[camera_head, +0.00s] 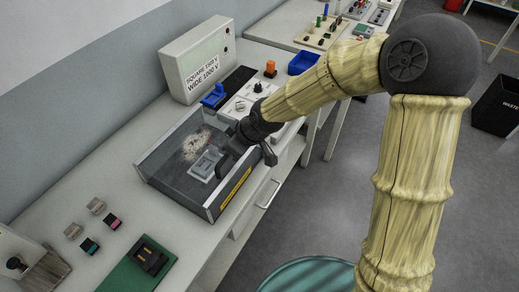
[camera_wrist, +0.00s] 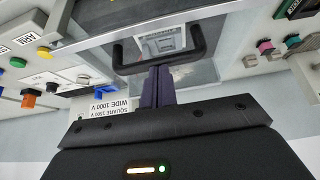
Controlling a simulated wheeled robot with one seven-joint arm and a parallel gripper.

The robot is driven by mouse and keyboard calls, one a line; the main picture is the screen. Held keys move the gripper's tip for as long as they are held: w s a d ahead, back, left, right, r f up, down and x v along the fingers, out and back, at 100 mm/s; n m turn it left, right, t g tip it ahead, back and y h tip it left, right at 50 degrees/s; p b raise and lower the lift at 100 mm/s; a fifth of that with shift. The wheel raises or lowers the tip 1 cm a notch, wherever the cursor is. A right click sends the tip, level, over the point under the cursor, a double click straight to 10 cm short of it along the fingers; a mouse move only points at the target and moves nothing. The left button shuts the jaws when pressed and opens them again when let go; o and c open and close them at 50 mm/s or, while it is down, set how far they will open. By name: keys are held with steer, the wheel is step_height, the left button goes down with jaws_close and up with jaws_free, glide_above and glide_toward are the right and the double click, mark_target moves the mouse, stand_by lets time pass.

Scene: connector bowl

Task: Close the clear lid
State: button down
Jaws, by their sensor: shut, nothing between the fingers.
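The clear lid (camera_head: 176,150) belongs to the grey, see-through-topped box on the bench in the head view. A grey fixture (camera_head: 205,165) shows inside the box, and also in the wrist view (camera_wrist: 163,40). How far the lid is open is hard to tell. A black U-shaped handle (camera_wrist: 119,54) stands in front of my fingers in the wrist view. My gripper (camera_wrist: 161,70) is shut and empty, its fingertips at the handle's crossbar; contact cannot be told. In the head view my gripper (camera_head: 236,155) is over the box's right side and hides part of it.
A white tester (camera_head: 198,62) stands behind the box, with a panel holding an orange button (camera_head: 270,68) beside it. Small connectors (camera_head: 97,206) and a green board (camera_head: 138,266) lie at the front left. A blue bin (camera_head: 303,62) is at the back.

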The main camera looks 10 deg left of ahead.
steer(key=s+d+r, duration=0.1)
steer(key=s+d, duration=0.2)
steer(key=d, duration=0.5)
steer(key=shift+s+d+r, duration=0.2)
steer(key=shift+d+r, duration=0.05)
steer(key=shift+d, duration=0.05)
stand_by(0.6)
steer(key=s+d+r+m+h, duration=0.1)
steer(key=s+d+m+h, duration=0.1)
steer(key=d+m, duration=0.5)
steer(key=s+d+r+m+h, duration=0.1)
steer(key=s+d+m+h, duration=0.2)
steer(key=d, duration=1.3)
steer(key=m, duration=0.3)
steer(key=shift+s+m+h, duration=0.25)
steer(key=shift+m+h, duration=0.15)
steer(key=shift+r, duration=0.1)
